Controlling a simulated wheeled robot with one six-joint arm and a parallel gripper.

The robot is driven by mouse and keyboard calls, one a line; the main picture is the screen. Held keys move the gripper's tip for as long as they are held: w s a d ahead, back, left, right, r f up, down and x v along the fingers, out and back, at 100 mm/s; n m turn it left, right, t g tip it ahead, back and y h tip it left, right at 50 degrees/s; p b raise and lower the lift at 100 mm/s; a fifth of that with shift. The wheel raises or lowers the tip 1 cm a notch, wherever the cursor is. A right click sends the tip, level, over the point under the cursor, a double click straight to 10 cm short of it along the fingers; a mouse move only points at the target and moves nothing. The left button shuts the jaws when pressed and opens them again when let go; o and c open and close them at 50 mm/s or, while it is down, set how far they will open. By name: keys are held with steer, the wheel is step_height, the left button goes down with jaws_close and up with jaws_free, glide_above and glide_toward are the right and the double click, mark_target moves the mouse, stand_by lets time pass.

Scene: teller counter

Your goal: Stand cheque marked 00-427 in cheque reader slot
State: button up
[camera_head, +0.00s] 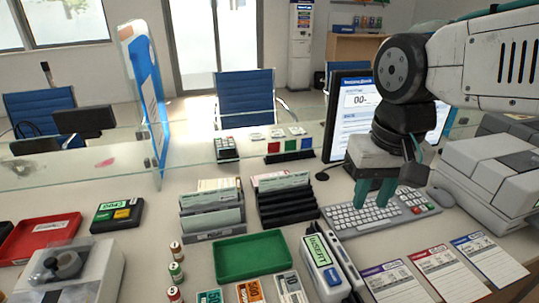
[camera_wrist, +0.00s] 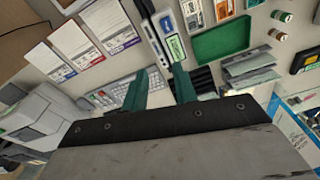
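My gripper (camera_head: 374,203) hangs above the keyboard, right of the cheque racks. In the wrist view its two teal fingers (camera_wrist: 160,70) are apart with nothing between them. The cheque reader (camera_head: 322,266), white and blue with a green INSERT label, stands at the front centre; it also shows in the wrist view (camera_wrist: 173,45). No cheque is seen standing in its slot. Pale cheques stand in a grey rack (camera_head: 212,232) and at the back of a black rack (camera_head: 290,217). No number 00-427 is legible, so I cannot tell which cheque is meant.
A green tray (camera_head: 243,276) lies left of the reader. Printed slips (camera_head: 436,264) lie to its right. The keyboard (camera_head: 385,214), monitor (camera_head: 350,110) and a grey machine (camera_head: 490,170) crowd the right. A glass screen (camera_head: 90,155) runs behind the racks.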

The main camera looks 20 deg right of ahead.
steer(key=w+m, duration=0.5)
steer(key=w, duration=0.6)
steer(key=m+g, duration=0.1)
steer(key=m, duration=1)
glide_above(284, 176)
step_height(284, 176, down, 13)
steer(key=shift+w+d+f, duration=0.1)
steer(key=shift+f, duration=0.6)
step_height(284, 176, down, 7)
steer(key=shift+r, duration=0.15)
jaws_close()
